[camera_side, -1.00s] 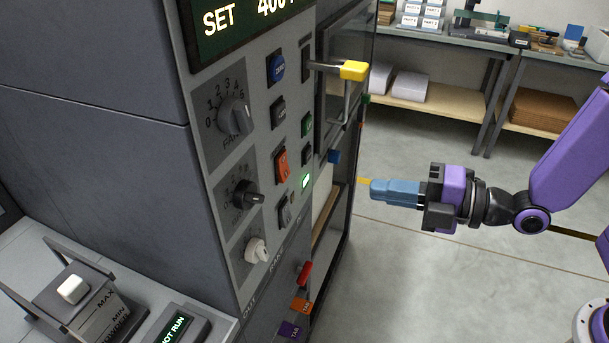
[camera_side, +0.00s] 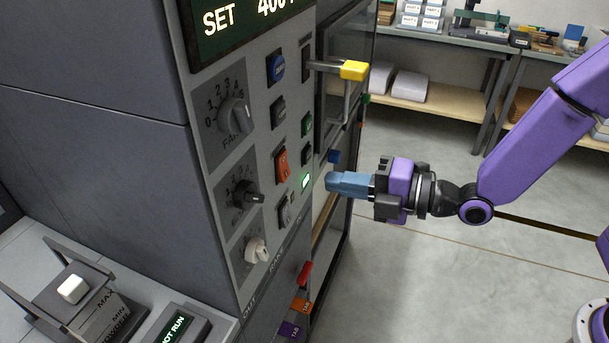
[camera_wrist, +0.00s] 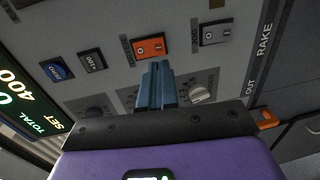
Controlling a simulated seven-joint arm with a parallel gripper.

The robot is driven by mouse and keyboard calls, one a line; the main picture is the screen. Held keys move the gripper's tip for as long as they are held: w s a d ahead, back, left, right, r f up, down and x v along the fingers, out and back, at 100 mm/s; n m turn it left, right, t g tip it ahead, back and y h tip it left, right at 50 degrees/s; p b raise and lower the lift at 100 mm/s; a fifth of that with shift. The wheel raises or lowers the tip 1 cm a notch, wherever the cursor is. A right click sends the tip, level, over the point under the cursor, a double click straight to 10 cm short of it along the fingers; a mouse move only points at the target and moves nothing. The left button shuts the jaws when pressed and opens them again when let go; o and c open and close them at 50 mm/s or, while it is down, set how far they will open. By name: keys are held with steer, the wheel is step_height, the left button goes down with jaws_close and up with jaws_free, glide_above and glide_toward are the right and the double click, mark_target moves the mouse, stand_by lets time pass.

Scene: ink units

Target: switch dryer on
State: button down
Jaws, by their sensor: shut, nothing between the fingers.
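The control panel (camera_side: 262,120) is on the front of the grey machine. An orange rocker switch (camera_side: 282,162) sits low in its button column; it also shows in the wrist view (camera_wrist: 149,46), just beyond my fingertips. A grey rocker switch (camera_side: 285,211) is below it and also shows in the wrist view (camera_wrist: 215,33). My gripper (camera_side: 331,182) is shut and empty, with blue fingers pointing at the panel. The fingertips (camera_wrist: 157,66) appear apart from the panel.
A lit green indicator (camera_side: 305,181) is on the panel. Knobs, including a pale one (camera_side: 257,250), line its left side. A yellow handle (camera_side: 354,70) sticks out above my gripper, and a red lever (camera_side: 305,272) is below. The floor behind my gripper is clear.

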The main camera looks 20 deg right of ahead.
mark_target(287, 175)
steer(key=shift+x, duration=3.35)
steer(key=shift+w+a+f, duration=0.1)
steer(key=shift+w+a, duration=0.05)
steer(key=f+v, duration=0.3)
steer(key=v, duration=1)
steer(key=shift+s+d, duration=0.4)
steer(key=shift+f, duration=0.1)
